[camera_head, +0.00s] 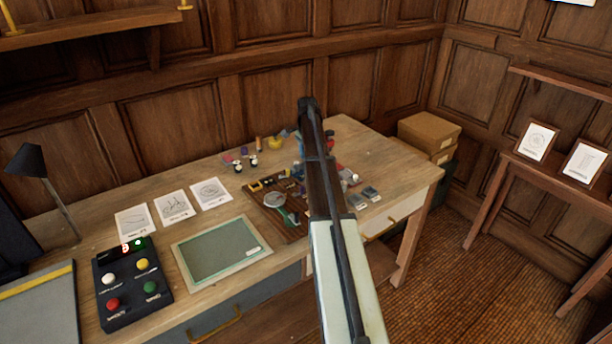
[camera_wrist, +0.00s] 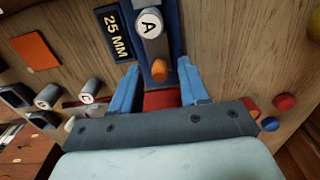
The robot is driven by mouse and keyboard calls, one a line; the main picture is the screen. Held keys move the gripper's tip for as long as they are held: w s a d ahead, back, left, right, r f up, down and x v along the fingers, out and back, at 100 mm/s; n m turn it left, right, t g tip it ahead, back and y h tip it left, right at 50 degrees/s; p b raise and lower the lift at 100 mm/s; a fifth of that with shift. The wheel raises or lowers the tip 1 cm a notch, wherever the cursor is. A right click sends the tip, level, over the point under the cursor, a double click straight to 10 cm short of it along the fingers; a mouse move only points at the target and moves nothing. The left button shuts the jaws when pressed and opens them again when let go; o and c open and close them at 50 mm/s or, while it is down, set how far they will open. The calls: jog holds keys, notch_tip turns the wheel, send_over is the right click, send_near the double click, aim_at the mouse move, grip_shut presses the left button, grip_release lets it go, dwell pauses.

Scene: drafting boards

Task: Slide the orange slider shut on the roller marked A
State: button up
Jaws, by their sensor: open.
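In the wrist view, the roller marked A (camera_wrist: 149,24) shows its white lettered cap near the top, on a dark blue mount. The orange slider (camera_wrist: 160,70) is a small rounded knob just below that cap. My gripper (camera_wrist: 158,78) has its two blue fingers apart, one on each side of the orange slider. In the head view, my arm covers the gripper, and the roller marked A cannot be made out.
A "25 MM" plate (camera_wrist: 115,35) lies left of the roller. A roller marked C (camera_wrist: 87,97) stands to the left, and red knobs lie on the right. In the head view, a button box (camera_head: 130,285) and a framed green panel (camera_head: 222,255) lie on the desk.

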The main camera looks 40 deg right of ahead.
jog(key=shift+r, duration=2.5)
